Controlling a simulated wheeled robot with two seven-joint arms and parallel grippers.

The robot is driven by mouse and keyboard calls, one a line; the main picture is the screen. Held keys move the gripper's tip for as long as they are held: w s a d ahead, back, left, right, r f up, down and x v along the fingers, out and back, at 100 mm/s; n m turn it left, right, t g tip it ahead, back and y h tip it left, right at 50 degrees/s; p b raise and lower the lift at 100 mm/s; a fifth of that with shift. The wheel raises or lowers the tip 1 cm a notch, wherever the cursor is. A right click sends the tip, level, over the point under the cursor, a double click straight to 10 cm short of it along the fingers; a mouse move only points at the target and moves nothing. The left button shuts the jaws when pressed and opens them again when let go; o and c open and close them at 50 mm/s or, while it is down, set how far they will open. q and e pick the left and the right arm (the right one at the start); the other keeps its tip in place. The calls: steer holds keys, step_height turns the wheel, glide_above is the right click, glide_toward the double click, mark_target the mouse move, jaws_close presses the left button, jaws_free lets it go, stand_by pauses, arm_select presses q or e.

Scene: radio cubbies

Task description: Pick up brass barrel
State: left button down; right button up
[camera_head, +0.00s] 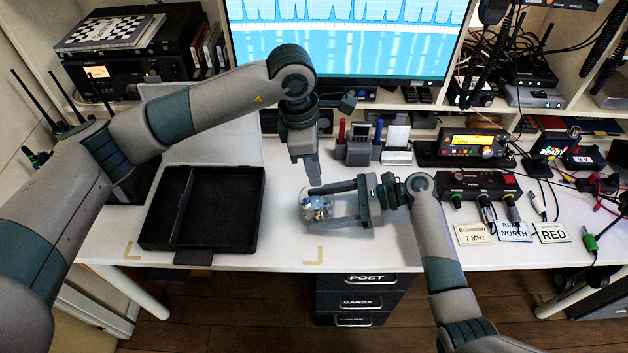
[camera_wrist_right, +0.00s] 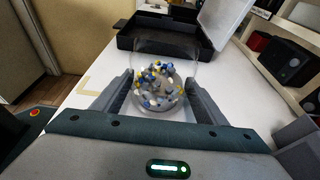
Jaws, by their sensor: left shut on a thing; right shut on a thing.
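A clear jar (camera_head: 316,208) holds small blue, yellow and white pieces and stands near the table's front. It also shows in the right wrist view (camera_wrist_right: 158,88). My right gripper (camera_head: 335,206) is shut around the jar from the right, one finger on each side. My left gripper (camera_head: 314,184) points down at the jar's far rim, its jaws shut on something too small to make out. I cannot pick out a brass barrel in either view; it may be hidden in the left jaws or among the pieces.
An open black case (camera_head: 222,210) with two compartments lies left of the jar, its pale lid (camera_head: 228,142) raised behind. Pen holders (camera_head: 358,150) stand behind the jar. A radio (camera_head: 475,147), a control box (camera_head: 478,186) and label cards (camera_head: 514,232) are at right.

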arm_select(q)
steer(key=shift+r, duration=0.5)
arm_select(e)
steer(key=o, duration=0.9)
steer(key=shift+d, duration=0.1)
steer(key=v, duration=1.1)
steer(key=shift+d+r, duration=0.2)
steer(key=shift+d, duration=0.15)
